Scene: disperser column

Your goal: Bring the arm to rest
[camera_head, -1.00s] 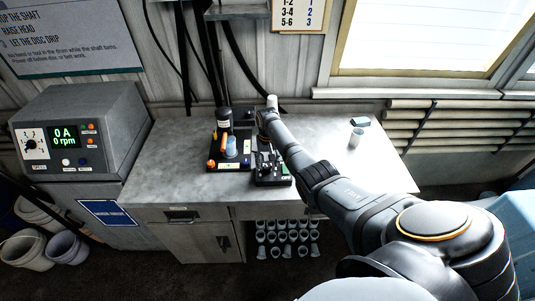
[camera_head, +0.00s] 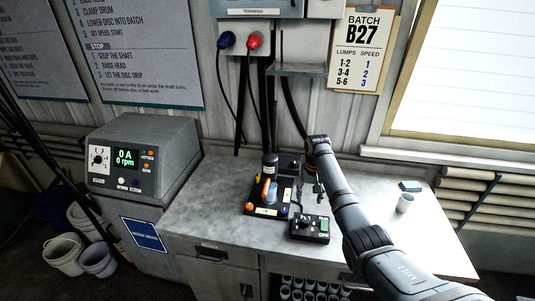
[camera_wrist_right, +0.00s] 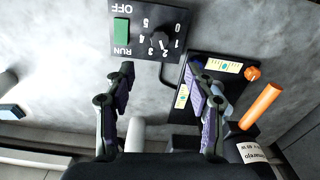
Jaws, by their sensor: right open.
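My right arm comes in from the lower right in the head view. Its gripper (camera_head: 318,187) points down above the rear of a black control box (camera_head: 310,229), apart from it. In the right wrist view the gripper (camera_wrist_right: 161,66) is open, with nothing between its two fingers. The box (camera_wrist_right: 180,22) shows there with a green RUN/OFF switch (camera_wrist_right: 121,31) and a numbered dial (camera_wrist_right: 160,41). My left gripper is not in view.
A grey cup (camera_head: 404,203) stands at right. The console (camera_head: 143,160) reads 0 A, 0 rpm. The bench front is mostly clear.

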